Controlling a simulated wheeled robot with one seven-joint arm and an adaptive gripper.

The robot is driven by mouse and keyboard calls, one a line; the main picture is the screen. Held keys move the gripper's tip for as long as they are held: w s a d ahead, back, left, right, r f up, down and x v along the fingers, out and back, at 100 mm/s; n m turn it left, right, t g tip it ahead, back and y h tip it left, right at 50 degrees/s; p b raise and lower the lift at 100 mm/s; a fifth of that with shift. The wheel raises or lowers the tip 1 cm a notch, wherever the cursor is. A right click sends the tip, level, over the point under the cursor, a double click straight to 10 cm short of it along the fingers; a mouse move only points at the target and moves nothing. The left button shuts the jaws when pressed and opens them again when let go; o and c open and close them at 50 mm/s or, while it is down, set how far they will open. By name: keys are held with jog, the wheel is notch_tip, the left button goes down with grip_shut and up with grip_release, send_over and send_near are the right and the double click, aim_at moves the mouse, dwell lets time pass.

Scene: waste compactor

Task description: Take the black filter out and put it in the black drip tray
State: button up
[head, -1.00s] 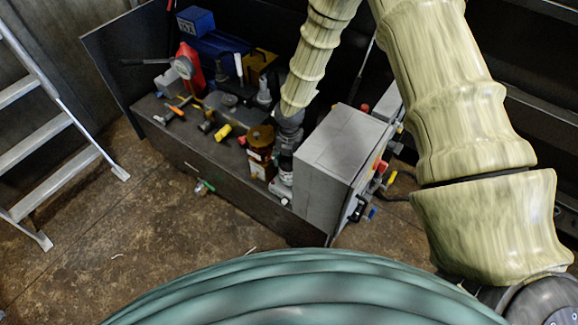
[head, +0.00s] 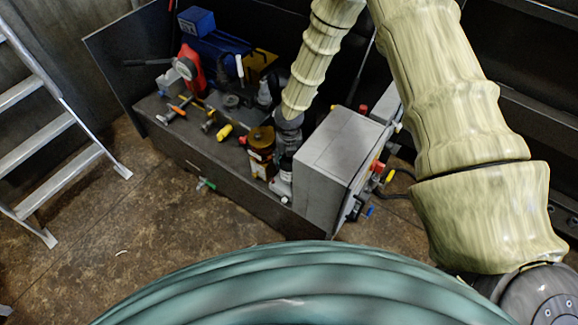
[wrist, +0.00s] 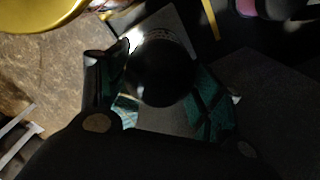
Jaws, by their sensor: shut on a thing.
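My gripper (head: 288,128) hangs at the end of my sleeved arm, beside the grey box and just behind a brown cylindrical housing. In the wrist view my gripper (wrist: 158,85) is shut, with its green-lined fingers on both sides of a round black piece, which looks like the black filter (wrist: 166,76). Its lower part is hidden from the wrist camera. In the head view I cannot make out the filter clearly against the dark gripper. I cannot pick out the black drip tray for certain among the dark surfaces.
The brown housing (head: 261,143) and the grey box (head: 326,150) stand close to my gripper. A red part (head: 192,66), a blue unit (head: 197,20) and a yellow-handled tool (head: 224,132) are farther left on the dark bench (head: 215,158). A ladder (head: 45,110) stands at the left.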

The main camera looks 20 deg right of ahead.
jog(key=shift+n+p, duration=0.55)
jog(key=shift+n, duration=0.35)
jog(key=shift+s+r+n+p, duration=0.1)
jog(key=shift+r+n+p, duration=0.05)
jog(key=shift+n+p, duration=0.4)
jog(key=n+p, duration=0.2)
jog(key=n, duration=0.1)
jog(key=shift+n+p, duration=0.4)
jog(key=shift+n, duration=0.05)
